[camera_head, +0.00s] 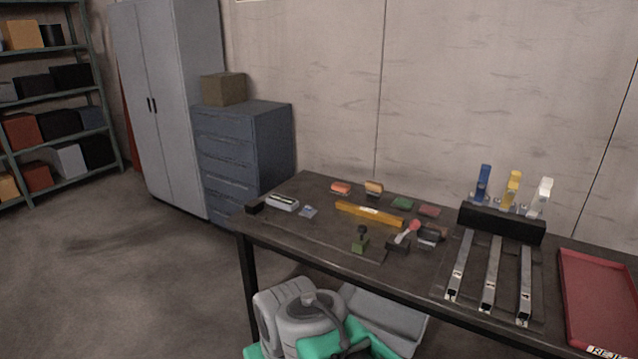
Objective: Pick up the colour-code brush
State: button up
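I cannot tell for sure which item is the colour-code brush. Small block-like items with coloured parts lie toward the back of the dark table (330,235): an orange-and-pale one (341,187), a tan-and-orange one (374,188), a green one (402,203) and a red one (429,210). They lie apart from one another, and bristles are too small to make out. A blue upright piece (483,182), a yellow one (513,188) and a white one (542,196) stand at a black block (502,223). No gripper fingers can be made out.
A yellow bar (369,213) lies mid-table. Near it are a red-headed tool (408,231) and a small green item with a dark knob (360,241). Three metal strips (492,275) and a red tray (604,297) fill the right side. The front left tabletop is mostly clear.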

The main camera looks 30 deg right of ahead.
aim_at(373, 189)
jog(key=u, duration=0.15)
jog(key=i, duration=1.1)
jog(key=z, duration=0.55)
jog(key=i, duration=0.8)
jog(key=z, duration=1.25)
jog(key=i, duration=0.55)
jog(key=z, duration=0.4)
